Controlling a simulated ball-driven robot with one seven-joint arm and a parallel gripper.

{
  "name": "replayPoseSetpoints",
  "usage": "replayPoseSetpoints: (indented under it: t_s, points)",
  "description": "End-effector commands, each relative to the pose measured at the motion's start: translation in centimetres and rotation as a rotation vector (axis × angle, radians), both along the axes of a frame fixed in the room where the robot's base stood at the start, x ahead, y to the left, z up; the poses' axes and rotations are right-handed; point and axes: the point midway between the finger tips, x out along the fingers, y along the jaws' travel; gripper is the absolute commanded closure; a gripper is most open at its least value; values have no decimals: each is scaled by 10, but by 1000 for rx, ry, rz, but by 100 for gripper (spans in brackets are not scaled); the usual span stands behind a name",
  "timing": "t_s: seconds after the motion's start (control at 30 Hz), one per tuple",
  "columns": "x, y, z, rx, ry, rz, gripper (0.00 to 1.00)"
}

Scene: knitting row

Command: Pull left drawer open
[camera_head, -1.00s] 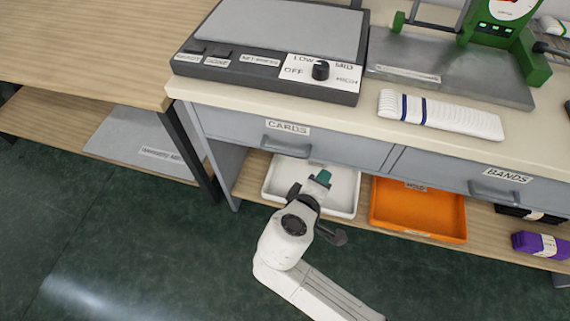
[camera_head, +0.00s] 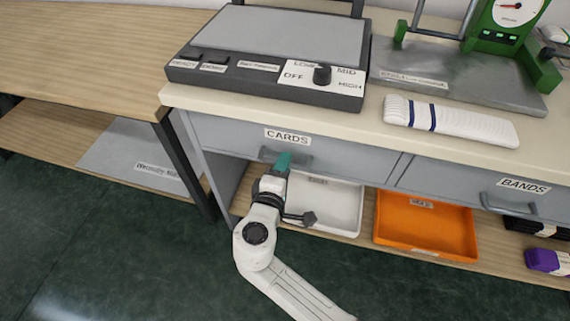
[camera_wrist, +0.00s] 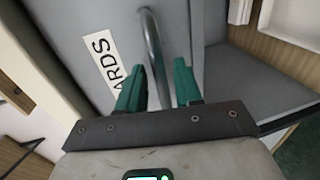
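The left drawer (camera_head: 348,158) has a grey front with a CARDS label (camera_head: 287,136) and looks shut under the worktop. Its grey bar handle (camera_head: 266,155) is partly hidden by my gripper (camera_head: 284,158). In the wrist view the handle (camera_wrist: 152,42) runs between the two green fingers of my gripper (camera_wrist: 159,66). The fingers are open, one on each side of the bar, with a gap showing. The CARDS label (camera_wrist: 101,62) lies left of the handle there.
The right drawer (camera_head: 450,185), labelled BANDS, looks shut. A white tray (camera_head: 335,205) and an orange tray (camera_head: 425,225) sit on the shelf below. A table leg (camera_head: 183,165) stands left of the drawer. The green floor in front is clear.

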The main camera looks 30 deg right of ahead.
Motion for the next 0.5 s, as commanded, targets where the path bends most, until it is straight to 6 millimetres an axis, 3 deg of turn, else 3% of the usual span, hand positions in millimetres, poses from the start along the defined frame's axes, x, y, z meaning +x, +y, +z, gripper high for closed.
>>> replayPoseSetpoints:
  t_s: [0.5]
  points:
    - [10,-10,-3,1,1,0,68]
